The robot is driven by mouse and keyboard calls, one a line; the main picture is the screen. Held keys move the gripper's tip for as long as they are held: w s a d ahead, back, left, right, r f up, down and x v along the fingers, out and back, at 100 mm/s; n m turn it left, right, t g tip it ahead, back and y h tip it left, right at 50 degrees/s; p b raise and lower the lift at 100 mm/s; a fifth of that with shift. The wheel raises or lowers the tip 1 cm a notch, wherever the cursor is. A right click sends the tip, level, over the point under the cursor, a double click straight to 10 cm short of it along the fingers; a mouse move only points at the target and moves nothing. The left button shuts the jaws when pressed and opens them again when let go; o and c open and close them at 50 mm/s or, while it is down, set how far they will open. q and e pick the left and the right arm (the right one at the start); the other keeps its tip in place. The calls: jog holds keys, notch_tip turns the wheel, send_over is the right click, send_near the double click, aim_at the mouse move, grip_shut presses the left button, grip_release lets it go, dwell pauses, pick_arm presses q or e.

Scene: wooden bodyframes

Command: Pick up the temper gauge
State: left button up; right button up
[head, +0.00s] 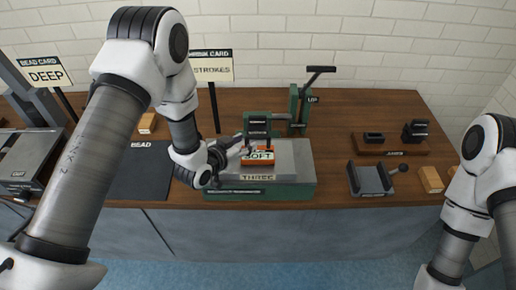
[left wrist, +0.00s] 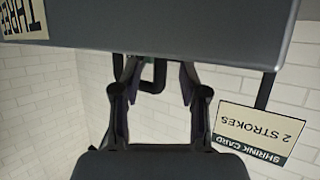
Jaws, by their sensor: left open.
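An orange-and-white piece marked SOFT (head: 258,155) sits on the grey top of the green bench machine (head: 300,190), above a THREE label. It may be the temper gauge; no label names it so. My left gripper (head: 240,146) is close to the left of this piece, and I cannot tell whether they touch. In the left wrist view, its two fingers (left wrist: 158,78) are spread with no object held between them. The machine's grey block (left wrist: 190,30) fills the top of that view and hides what lies behind it. My right gripper is outside the frames.
A green lever press (head: 297,105) stands behind the machine. A dark mat (head: 142,175) lies left, near a small wooden block (head: 147,123). A grey vise-like fixture (head: 370,180) and a wooden tray (head: 395,148) stand right. A strokes card (head: 211,69) stands behind my left arm.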

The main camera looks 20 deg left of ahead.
pick_arm(q)
jog(key=shift+w+f, duration=0.4)
jog(key=shift+w, duration=0.2)
jog(key=shift+s+r, duration=0.2)
jog(key=shift+s, duration=0.05)
jog(key=shift+c, duration=0.6)
jog(key=shift+s+d+r, duration=0.1)
jog(key=shift+s+r, duration=0.15)
jog(key=shift+s, duration=0.05)
grip_shut()
jog(key=shift+w+f, duration=0.2)
jog(key=shift+r, duration=0.1)
